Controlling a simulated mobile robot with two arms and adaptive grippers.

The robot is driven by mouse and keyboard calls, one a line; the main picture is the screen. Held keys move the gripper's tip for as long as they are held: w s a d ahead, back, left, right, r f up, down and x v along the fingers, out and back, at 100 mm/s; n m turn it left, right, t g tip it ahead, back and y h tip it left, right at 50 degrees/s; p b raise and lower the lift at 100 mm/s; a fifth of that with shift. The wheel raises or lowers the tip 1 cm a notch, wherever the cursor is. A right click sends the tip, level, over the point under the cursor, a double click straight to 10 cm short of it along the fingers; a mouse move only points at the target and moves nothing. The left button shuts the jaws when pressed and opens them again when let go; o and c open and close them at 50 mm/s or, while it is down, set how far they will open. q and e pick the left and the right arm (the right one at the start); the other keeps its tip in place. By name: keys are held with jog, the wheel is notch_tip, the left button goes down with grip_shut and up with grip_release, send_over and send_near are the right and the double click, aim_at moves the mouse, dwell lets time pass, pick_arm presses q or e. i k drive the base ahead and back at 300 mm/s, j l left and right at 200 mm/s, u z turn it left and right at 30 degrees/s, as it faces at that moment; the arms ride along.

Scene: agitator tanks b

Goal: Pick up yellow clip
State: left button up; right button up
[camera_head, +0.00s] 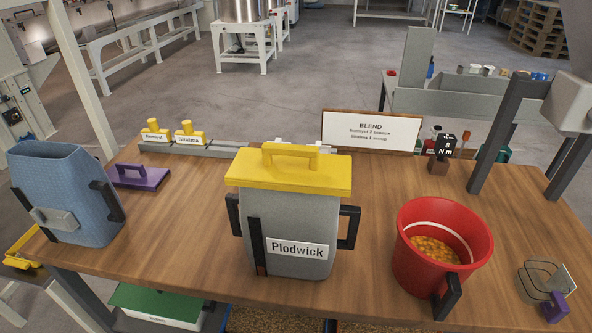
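Two yellow clip-like pieces with white name labels stand side by side on a grey rail (205,149) at the back left of the table. The left labelled yellow piece (154,129) and the right one, whose label seems to read Sitalma (189,131), are both upright. Another small yellow object (22,259) lies low at the far left, beyond the table edge; its shape is hard to make out. I cannot tell which of these is the yellow clip. Neither of my grippers shows in the head view.
A grey Plodwick container (290,225) with a yellow lid (245,170) stands mid-table. A blue container (60,185) and purple lid (140,177) are left. A red bucket (408,250) and wire scoop (548,285) are right. A BLEND sign (371,131) stands behind. The front-left tabletop is bare.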

aim_at(300, 168)
jog(key=k+j+z, duration=0.15)
jog(key=j+z, duration=0.2)
jog(key=k+j+z, duration=0.35)
jog(key=j, duration=0.15)
jog(key=k+j+z, duration=0.15)
jog(key=j+z, duration=0.2)
jog(key=k+j+z, duration=0.35)
jog(key=i, duration=0.1)
